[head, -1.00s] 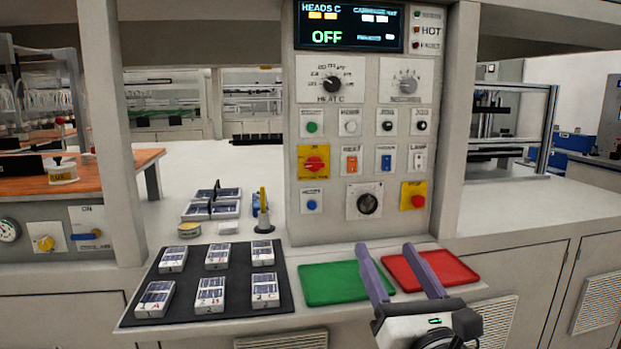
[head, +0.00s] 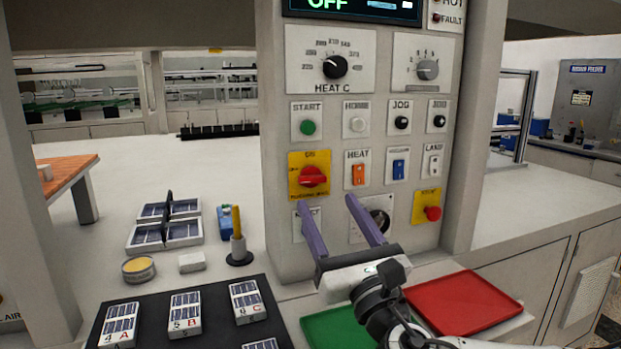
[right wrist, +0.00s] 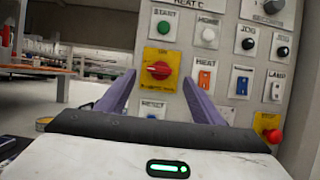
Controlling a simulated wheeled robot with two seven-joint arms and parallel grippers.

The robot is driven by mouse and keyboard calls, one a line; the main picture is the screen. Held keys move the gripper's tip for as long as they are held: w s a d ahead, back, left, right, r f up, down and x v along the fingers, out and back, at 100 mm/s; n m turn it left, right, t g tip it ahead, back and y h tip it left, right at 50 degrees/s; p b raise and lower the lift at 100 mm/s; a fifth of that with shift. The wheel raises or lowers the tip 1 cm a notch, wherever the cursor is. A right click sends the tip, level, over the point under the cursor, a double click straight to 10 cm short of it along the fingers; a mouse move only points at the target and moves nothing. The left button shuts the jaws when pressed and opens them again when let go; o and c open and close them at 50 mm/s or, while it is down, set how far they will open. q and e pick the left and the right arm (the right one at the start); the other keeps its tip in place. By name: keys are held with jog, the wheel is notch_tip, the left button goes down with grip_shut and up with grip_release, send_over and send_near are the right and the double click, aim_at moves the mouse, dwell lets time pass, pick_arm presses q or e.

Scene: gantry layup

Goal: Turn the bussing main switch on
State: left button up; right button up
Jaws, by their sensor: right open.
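The main switch is a red rotary knob (head: 312,176) on a yellow plate (head: 296,160) on the grey control panel. Its handle lies roughly horizontal, and the plate has "ON" at the top. My right gripper (head: 328,208) is open and empty, in front of the panel, below and slightly right of the knob in the head view. In the right wrist view the red knob (right wrist: 159,70) shows between the two purple fingers (right wrist: 163,90), beyond their tips, with no contact visible. My left gripper is not in view.
Near the switch are a green START button (head: 307,127), an orange HEAT rocker (head: 358,174), a blue rocker (head: 398,169) and a red STOP button (head: 433,213). Green (head: 325,330) and red (head: 460,302) trays lie below. The display (head: 355,8) reads OFF.

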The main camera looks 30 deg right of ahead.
aim_at(314, 181)
jog(key=p+x, duration=0.1)
jog(key=x, duration=0.5)
jog(key=shift+w+d+r, duration=0.15)
jog(key=shift+w, duration=0.5)
jog(key=c, duration=1)
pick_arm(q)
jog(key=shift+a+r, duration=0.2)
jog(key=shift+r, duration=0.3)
pick_arm(e)
jog(key=shift+c, duration=0.2)
